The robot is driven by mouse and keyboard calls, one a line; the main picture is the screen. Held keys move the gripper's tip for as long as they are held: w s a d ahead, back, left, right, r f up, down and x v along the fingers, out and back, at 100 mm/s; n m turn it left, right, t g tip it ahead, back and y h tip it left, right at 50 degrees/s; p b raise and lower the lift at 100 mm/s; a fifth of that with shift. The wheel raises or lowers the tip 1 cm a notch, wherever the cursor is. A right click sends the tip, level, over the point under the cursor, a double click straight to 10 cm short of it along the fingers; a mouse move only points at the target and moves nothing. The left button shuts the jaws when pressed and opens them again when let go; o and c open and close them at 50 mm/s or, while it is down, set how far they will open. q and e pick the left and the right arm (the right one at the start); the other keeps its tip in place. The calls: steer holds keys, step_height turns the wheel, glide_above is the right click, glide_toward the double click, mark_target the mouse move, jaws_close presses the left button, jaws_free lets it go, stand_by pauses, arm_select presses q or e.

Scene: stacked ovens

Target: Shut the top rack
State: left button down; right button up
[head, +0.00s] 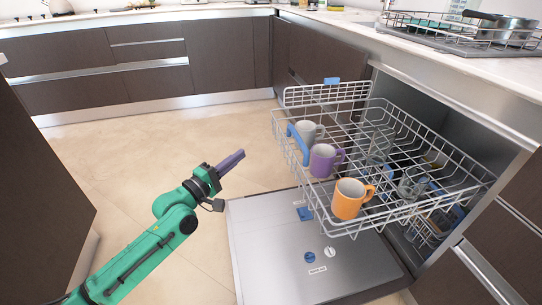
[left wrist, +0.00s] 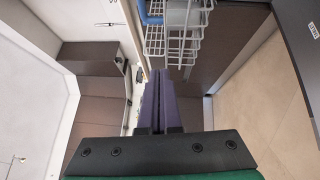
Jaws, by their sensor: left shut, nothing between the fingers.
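The top rack (head: 405,165) is a white wire basket pulled out of the dishwasher over its lowered door (head: 270,245). A grey mug (head: 306,134), a purple mug (head: 322,160) and an orange mug (head: 347,200) stand along its front-left side, with clear glasses (head: 412,183) behind them. A blue handle piece (head: 298,143) is on its outer edge. My left gripper (head: 231,163) has purple fingers, shut and empty, left of the rack and apart from it. In the left wrist view, part of the rack (left wrist: 154,38) shows beyond the fingers. My right gripper is not in view.
A lower rack (head: 432,228) sits inside the dishwasher. The countertop (head: 470,66) above holds a dish rack with a pan (head: 500,28). Dark cabinets (head: 140,60) line the back. The floor (head: 130,150) around my left arm is clear.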

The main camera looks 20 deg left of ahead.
arm_select(q)
steer(key=w+d+r, duration=0.4)
steer(key=w+d, duration=0.4)
steer(key=w, duration=0.2)
steer(key=shift+d+h, duration=0.4)
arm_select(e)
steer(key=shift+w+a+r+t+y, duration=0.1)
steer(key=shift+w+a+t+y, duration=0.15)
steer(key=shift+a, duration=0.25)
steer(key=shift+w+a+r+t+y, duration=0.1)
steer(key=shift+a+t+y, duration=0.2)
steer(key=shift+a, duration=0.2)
arm_select(q)
steer(key=shift+w, duration=0.1)
